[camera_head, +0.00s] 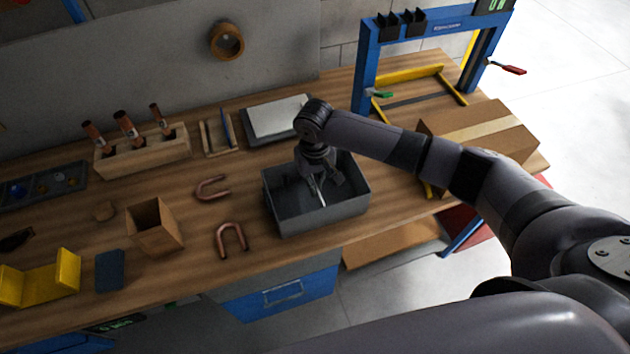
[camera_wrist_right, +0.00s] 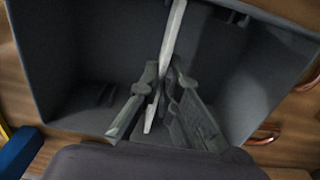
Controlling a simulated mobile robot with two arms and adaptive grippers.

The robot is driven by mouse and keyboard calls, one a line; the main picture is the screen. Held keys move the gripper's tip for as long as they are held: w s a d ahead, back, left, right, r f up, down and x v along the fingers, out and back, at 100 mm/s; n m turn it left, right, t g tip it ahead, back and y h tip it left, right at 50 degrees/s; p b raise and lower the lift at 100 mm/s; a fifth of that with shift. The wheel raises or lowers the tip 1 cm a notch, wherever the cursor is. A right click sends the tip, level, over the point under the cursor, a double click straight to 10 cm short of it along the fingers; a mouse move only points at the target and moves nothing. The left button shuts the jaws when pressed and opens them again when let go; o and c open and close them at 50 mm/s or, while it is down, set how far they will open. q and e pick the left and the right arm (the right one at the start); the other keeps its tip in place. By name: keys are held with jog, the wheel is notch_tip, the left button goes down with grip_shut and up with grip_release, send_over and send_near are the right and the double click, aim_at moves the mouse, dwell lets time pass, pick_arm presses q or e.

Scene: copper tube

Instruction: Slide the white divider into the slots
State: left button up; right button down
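A grey open bin (camera_head: 300,222) stands on the workbench near its front edge. It fills most of the right wrist view (camera_wrist_right: 45,70). My right gripper (camera_head: 321,188) reaches down into it. In the right wrist view the gripper's fingers (camera_wrist_right: 166,88) close around the white divider (camera_wrist_right: 175,30), which shows nearly edge-on as a thin strip. In the head view only a short white sliver of the divider (camera_head: 322,199) shows. Dark slot ridges (camera_wrist_right: 240,18) show on the bin wall, with another pair (camera_wrist_right: 105,95) lower left. I cannot tell whether the divider is in them. My left gripper is out of view.
Two copper U-tubes (camera_head: 232,238) (camera_head: 211,188) lie left of the bin. A small wooden box (camera_head: 154,226) stands farther left. Behind the bin lies a grey tray with a white plate (camera_head: 278,117). A cardboard box (camera_head: 480,130) and blue press frame (camera_head: 367,65) stand right.

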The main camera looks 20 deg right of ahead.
jog(key=shift+f+b, duration=0.55)
jog(key=shift+f, duration=1.15)
jog(key=c, duration=1.7)
grip_release()
jog(key=shift+r, duration=0.1)
notch_tip(320, 180, up, 12)
jog(key=shift+f, duration=0.1)
